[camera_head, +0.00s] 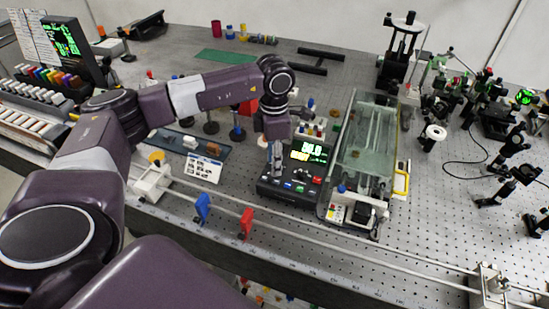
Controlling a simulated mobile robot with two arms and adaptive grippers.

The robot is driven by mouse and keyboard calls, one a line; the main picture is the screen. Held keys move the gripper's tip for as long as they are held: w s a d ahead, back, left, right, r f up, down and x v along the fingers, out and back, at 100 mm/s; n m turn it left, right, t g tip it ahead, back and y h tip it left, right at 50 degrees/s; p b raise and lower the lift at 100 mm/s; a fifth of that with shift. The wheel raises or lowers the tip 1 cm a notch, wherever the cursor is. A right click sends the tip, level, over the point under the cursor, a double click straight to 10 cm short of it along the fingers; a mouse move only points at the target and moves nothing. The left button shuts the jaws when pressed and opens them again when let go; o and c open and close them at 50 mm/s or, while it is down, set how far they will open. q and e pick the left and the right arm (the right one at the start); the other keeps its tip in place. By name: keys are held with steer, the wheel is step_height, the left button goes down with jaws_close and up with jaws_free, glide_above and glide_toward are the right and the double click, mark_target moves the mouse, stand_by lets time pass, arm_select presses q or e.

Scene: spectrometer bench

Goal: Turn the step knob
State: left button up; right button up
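A black control box (293,188) with a lit green and yellow display (309,152) and several coloured buttons stands on the perforated bench. My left arm reaches in from the left, and my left gripper (275,160) points down at the left part of this box. Its fingertips are close to the box's top face, but I cannot tell whether they touch it. The step knob cannot be made out; the gripper covers that part of the box. The gripper's fingers are too small to tell open from shut. My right gripper is not in view.
A glass-covered instrument (368,140) stands right of the box. A rail (330,256) with blue (202,208) and red (246,222) holders runs in front. A card (203,168) lies to the left. Optical mounts fill the right side.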

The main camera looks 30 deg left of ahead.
arm_select(q)
steer(key=shift+f, duration=0.15)
jaws_close()
stand_by(0.4)
steer(key=shift+n+b, duration=0.6)
steer(key=shift+n, duration=0.2)
steer(key=shift+n+b, duration=0.6)
steer(key=shift+n, duration=0.6)
steer(key=shift+n+b, duration=0.7)
steer(key=shift+n, duration=1.6)
steer(key=shift+w, duration=0.1)
